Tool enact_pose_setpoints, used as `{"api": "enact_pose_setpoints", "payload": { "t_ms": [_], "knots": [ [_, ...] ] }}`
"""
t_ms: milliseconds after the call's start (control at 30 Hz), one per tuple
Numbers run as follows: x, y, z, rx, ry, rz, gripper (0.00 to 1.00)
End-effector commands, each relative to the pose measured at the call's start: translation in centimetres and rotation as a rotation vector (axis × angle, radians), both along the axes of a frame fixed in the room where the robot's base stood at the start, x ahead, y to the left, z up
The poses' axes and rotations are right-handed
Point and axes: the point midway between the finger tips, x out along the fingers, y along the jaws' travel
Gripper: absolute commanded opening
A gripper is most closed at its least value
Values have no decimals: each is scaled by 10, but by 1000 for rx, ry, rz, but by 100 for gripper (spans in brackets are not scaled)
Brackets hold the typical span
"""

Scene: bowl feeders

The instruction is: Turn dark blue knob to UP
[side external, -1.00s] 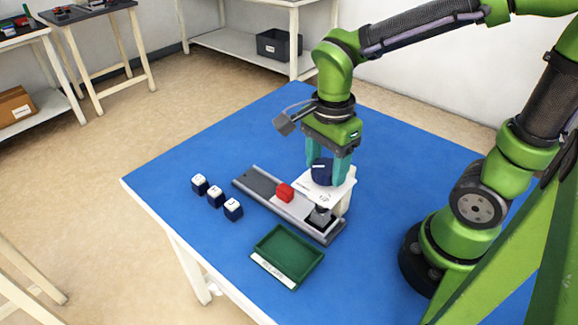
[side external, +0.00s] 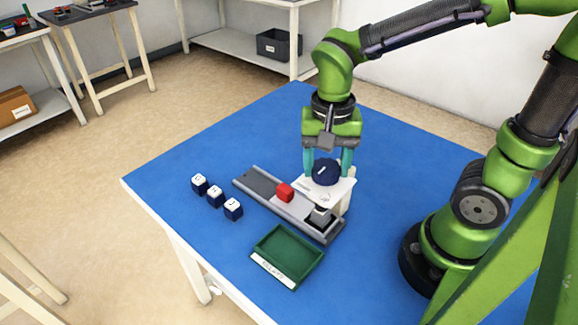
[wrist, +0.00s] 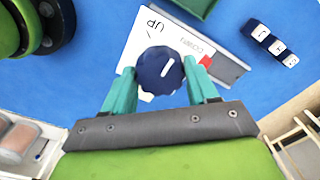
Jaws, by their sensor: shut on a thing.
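The dark blue knob (side external: 326,172) sits on a white label plate (side external: 318,194) above the grey rail. In the wrist view the knob (wrist: 160,70) shows a white pointer line. The line slants toward the upper right there, and the plate (wrist: 150,34) reads "UP" to the knob's upper left and "DOWN" to its upper right. My gripper (side external: 326,166) comes down from above with its teal fingers on opposite sides of the knob. In the wrist view my gripper (wrist: 162,82) is shut on it.
A red block (side external: 285,192) sits on the grey rail (side external: 262,186). Several dark blue cubes with white lettered tops (side external: 215,196) stand left of the rail. A green tray (side external: 288,256) lies in front. The blue table (side external: 220,150) is clear behind the cubes.

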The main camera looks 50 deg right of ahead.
Motion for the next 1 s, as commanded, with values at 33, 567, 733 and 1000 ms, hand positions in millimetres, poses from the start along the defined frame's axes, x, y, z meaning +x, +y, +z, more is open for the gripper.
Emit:
{"api": "enact_pose_setpoints", "payload": {
  "t_ms": [33, 567, 733, 1000],
  "knots": [
    [0, 0, 1, 0, -1, 44, 28],
    [0, 0, 1, 0, -1, 538, 28],
    [0, 0, 1, 0, -1, 670, 28],
    [0, 0, 1, -1, -2, 814, 28]
  ]
}}
